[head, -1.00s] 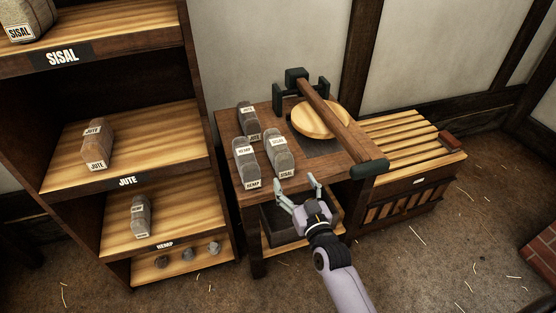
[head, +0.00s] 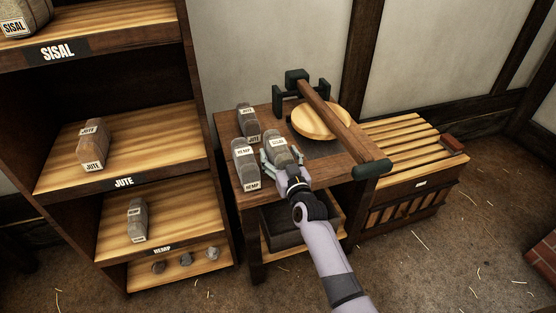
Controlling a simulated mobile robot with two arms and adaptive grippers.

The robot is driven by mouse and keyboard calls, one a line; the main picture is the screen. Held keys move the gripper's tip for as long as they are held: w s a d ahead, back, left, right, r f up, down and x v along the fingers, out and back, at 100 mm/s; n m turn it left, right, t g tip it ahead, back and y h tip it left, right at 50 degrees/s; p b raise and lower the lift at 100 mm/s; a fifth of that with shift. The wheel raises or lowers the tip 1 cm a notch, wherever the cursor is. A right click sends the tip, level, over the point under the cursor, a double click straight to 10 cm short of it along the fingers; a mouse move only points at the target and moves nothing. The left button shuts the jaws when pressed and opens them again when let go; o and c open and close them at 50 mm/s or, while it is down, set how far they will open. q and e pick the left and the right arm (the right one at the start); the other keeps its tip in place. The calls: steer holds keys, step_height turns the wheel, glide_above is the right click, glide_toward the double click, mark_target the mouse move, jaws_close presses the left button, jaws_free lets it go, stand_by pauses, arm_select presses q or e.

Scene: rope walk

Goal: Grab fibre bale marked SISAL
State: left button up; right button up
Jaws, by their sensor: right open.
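A grey fibre bale marked SISAL (head: 277,143) lies on the dark wooden table (head: 315,168), at the right of a small group of bales. My right gripper (head: 277,160) is at its near end. The jaws are open, with a finger on either side of the bale, and they partly cover it. Another bale marked SISAL (head: 22,18) sits on the top shelf at the upper left, cut off by the picture's edge. My left gripper does not show.
A HEMP bale (head: 246,163) stands close left of my right gripper, with a JUTE bale (head: 247,122) behind it. A wooden press lever (head: 340,122) and round board (head: 318,121) are at the right. The shelf (head: 120,257) at left holds JUTE and HEMP bales.

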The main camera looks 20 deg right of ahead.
steer(key=c, duration=1.3)
